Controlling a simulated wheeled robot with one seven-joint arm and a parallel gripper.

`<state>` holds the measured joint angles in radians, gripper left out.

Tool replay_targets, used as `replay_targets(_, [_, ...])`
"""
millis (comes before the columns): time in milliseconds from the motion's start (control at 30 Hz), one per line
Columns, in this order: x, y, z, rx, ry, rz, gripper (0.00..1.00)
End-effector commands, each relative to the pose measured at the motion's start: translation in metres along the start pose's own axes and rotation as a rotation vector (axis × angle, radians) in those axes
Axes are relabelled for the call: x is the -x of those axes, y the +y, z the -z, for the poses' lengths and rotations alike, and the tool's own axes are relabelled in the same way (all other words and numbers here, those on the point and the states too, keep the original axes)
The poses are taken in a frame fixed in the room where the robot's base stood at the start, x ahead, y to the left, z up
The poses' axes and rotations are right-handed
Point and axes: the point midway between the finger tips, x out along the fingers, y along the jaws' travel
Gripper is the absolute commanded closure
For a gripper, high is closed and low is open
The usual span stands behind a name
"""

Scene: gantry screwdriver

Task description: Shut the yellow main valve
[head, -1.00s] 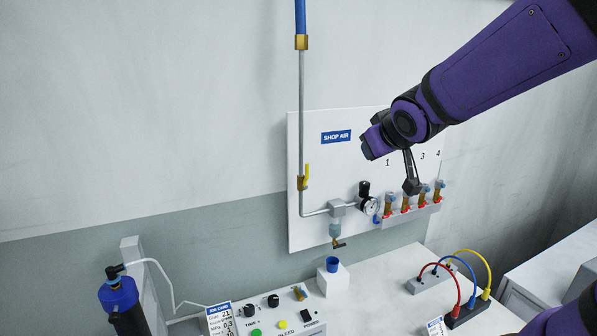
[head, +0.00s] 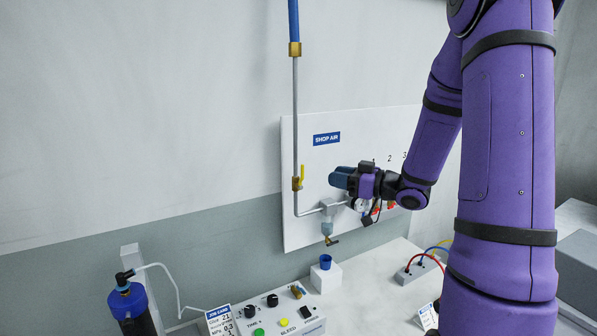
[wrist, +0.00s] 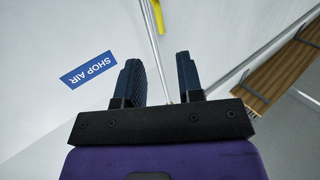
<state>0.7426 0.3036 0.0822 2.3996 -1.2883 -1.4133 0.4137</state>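The yellow main valve handle (head: 303,174) stands upright beside the vertical pipe, on a brass body (head: 296,184), at the left edge of the white SHOP AIR panel. My gripper (head: 333,178) is just to the right of the handle, at about the same height, with its fingers pointing left. In the wrist view, the yellow handle (wrist: 158,15) shows at the top edge, partly cut off, beyond the fingertips. My gripper (wrist: 157,58) is open there, with an empty gap between its two dark fingers. The handle lies roughly in line with that gap, apart from the fingers.
The SHOP AIR label (head: 327,139) is above my gripper. My arm hides most of the gauge and red-tipped outlets. Below are the filter drain (head: 328,230), a blue cup (head: 325,262) on a white block and a control box (head: 280,314). The wall left of the pipe is clear.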

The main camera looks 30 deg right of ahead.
Motion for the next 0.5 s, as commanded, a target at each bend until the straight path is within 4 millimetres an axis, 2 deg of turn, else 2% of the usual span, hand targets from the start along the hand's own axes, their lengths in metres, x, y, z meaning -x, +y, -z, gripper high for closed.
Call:
replay_targets(167, [-0.016, 0.0, 0.0, -0.001, 0.003, 0.004, 0.66])
replay_targets(500, [-0.076, -0.001, 0.0, 0.0, 0.002, 0.003, 0.66])
